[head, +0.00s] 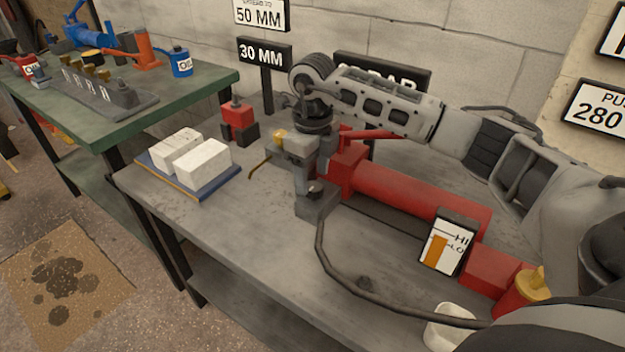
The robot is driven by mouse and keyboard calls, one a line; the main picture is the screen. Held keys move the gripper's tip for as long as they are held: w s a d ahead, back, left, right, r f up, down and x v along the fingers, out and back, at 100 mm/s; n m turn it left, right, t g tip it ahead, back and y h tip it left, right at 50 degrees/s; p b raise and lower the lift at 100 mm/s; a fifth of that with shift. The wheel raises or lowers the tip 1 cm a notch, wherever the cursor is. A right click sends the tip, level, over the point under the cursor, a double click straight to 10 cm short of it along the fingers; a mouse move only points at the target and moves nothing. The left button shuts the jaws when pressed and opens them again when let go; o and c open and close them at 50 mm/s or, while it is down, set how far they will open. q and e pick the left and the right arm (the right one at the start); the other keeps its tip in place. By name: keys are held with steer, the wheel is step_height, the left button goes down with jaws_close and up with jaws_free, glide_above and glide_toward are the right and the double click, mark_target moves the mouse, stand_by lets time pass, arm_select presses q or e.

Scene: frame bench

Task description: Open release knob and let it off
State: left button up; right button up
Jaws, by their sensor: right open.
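A red hand pump (410,195) lies along the grey bench (225,235), its near end toward the lower right. My right arm reaches in from the right over the pump. My right gripper (308,180) points down at the pump's far left end, with its jaws open. A small brass-coloured knob (280,135) shows beside the gripper's left side, with a thin bent brass-tipped piece (259,165) below it. The gripper covers much of the pump's end, so I cannot tell whether it touches the knob. My left gripper is not in view.
A black hose (340,275) curves along the bench front. A HI/LO gauge card (447,243) stands by the pump. White blocks (203,163) rest on a blue tray (225,186). A red-and-black block (238,122) stands behind. A green table (130,122) is at left.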

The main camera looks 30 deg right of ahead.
steer(key=shift+f, duration=1.15)
steer(key=c, duration=1)
steer(key=shift+o, duration=0.2)
